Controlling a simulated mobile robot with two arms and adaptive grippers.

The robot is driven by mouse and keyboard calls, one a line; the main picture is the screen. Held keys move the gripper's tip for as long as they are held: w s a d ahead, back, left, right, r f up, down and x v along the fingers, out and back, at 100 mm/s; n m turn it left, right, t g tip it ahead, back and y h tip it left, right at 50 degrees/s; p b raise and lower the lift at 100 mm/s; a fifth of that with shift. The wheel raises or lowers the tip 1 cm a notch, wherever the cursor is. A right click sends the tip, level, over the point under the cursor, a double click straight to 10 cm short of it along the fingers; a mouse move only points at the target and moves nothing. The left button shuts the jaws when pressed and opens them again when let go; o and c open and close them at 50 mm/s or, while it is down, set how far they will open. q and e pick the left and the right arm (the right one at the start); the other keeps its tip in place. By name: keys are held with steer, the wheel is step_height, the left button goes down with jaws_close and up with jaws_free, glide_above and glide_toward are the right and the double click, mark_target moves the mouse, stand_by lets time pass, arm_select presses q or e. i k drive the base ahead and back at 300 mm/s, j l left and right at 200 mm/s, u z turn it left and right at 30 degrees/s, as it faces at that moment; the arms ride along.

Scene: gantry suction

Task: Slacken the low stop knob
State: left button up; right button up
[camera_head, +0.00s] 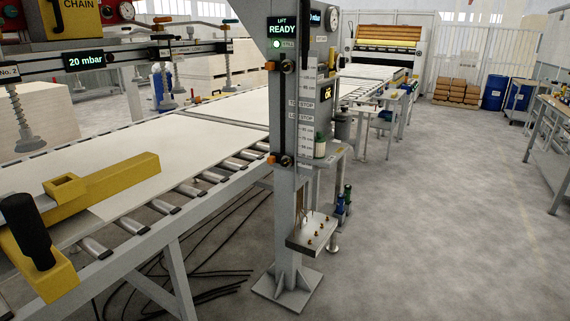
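The grey lift column (289,200) stands right of centre, with a scale and small stop labels on its face. A lower stop with a dark and orange knob (286,160) sits on the column below the scale, and I take it for the low stop knob. I cannot tell how tight either knob is. Neither of my grippers shows in the head view.
A roller conveyor with pale boards (215,135) runs along the column's left. A yellow bar with a black handle (30,230) juts in at lower left. A small tray with pegs (314,232) sticks out low on the column. Open floor (430,210) lies to the right.

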mark_target(284, 163)
steer(key=i+l, duration=0.3)
steer(key=i, duration=0.15)
steer(key=i+l+z, duration=0.1)
steer(key=i+l, duration=0.2)
steer(key=i, duration=0.15)
steer(key=i+l, duration=0.25)
steer(key=i, duration=0.2)
steer(key=z, duration=0.05)
